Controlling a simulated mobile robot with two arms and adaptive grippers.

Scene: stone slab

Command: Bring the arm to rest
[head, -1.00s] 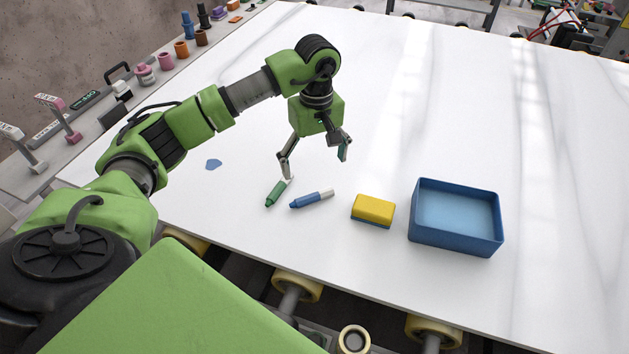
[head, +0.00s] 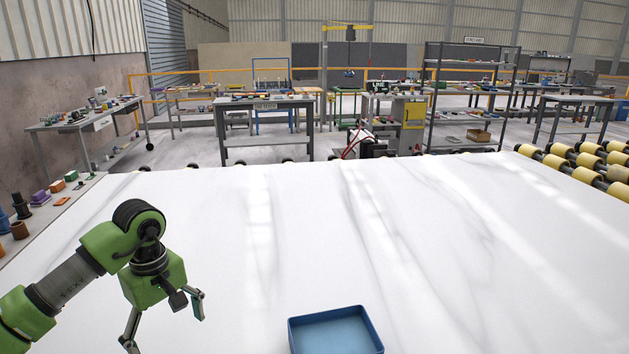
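My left arm comes in from the left in the head view, and its green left gripper (head: 163,322) hangs over the near left part of the white stone slab (head: 420,250). Its two fingers are spread apart with nothing seen between them. The fingertips are near the bottom edge of the view. My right gripper is not in view.
A blue tray (head: 336,333) stands on the slab to the right of the gripper, and its visible inside is empty. A side bench (head: 42,218) with small parts runs along the left. Rollers (head: 575,165) lie beyond the slab at right. The slab's middle is clear.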

